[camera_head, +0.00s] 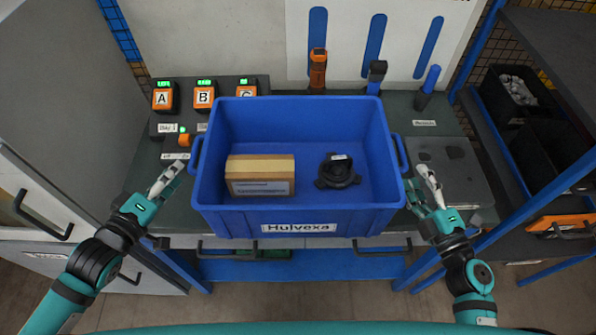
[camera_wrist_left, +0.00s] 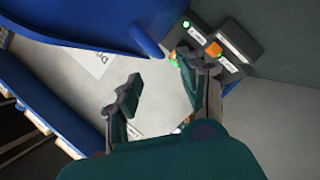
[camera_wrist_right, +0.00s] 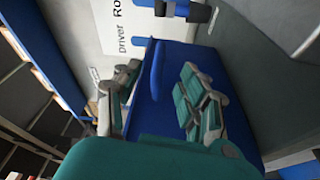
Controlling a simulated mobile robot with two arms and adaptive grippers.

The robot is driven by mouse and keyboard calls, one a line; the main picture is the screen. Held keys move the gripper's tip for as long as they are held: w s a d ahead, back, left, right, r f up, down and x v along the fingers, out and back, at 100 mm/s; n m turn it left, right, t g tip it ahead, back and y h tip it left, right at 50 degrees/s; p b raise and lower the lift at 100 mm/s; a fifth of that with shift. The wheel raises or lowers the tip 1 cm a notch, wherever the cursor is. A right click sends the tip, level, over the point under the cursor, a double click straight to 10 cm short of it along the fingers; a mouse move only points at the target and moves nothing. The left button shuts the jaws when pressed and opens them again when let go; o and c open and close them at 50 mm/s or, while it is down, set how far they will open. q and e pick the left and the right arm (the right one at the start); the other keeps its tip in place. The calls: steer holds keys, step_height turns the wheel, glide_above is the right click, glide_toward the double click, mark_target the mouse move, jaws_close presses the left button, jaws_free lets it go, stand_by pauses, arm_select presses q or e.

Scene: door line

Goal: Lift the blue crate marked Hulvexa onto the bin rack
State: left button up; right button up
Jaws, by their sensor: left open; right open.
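The blue crate (camera_head: 300,218), labelled Hulvexa, sits upright on the dark workbench (camera_head: 150,195). A cardboard box (camera_head: 260,175) and a round black part (camera_head: 338,172) lie inside it. It has a loop handle on its left side (camera_head: 195,156) and on its right side (camera_head: 401,153). My left gripper (camera_head: 168,182) is open and empty, beside the left handle and apart from it. My right gripper (camera_head: 423,188) is open close to the crate's right end. In the right wrist view the right handle (camera_wrist_right: 157,68) shows between its fingers, which do not close on it.
A rack with blue posts (camera_head: 475,45) and dark bins (camera_head: 515,92) stands at the right. Chargers marked A (camera_head: 162,97), B and C stand behind the crate at left. Tools hang on the white back panel (camera_head: 345,60). A dark flat panel (camera_head: 455,170) lies right of the crate.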

mark_target(194, 148)
arm_select(q)
steer(key=x, duration=0.9)
steer(key=shift+w+d, duration=0.15)
steer(key=shift+w, duration=0.05)
arm_select(e)
steer(key=x, duration=0.9)
steer(key=shift+w+a, duration=0.1)
steer(key=shift+w, duration=0.15)
arm_select(q)
jaws_close()
arm_select(e)
jaws_close()
